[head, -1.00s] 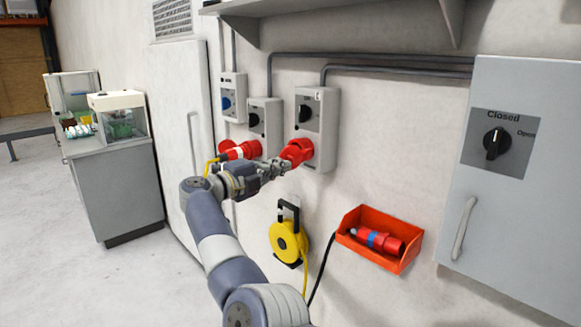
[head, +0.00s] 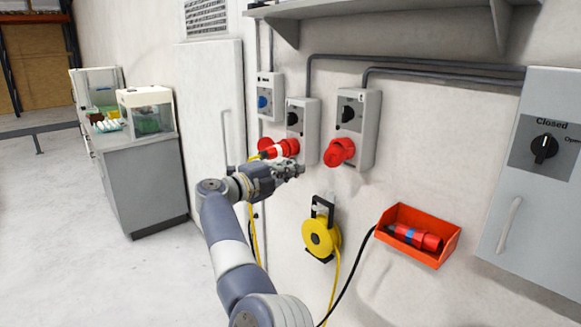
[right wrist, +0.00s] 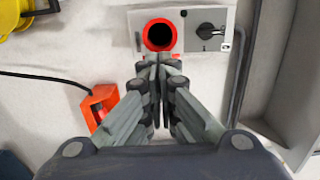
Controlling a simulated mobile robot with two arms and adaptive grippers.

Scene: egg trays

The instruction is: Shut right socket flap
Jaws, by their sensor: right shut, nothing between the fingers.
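The right socket (head: 340,151) is red and sticks out from the lower part of a grey switch box (head: 362,120). In the right wrist view the right socket (right wrist: 146,36) is a red ring around a dark, uncovered opening. A small red part shows at the ring's lower edge there; I cannot tell whether it is the flap. My right gripper (head: 298,169) is shut and empty, left of and a little below the socket, apart from it. In the right wrist view its fingertips (right wrist: 159,66) point at the socket and hide a little below the ring. My left gripper is not in view.
A red plug (head: 284,148) sits in the middle socket, close behind my right gripper. A yellow cable reel (head: 320,237) and an orange bin (head: 393,250) with a red and blue connector are lower on the wall. A grey cabinet (head: 512,204) stands at the right.

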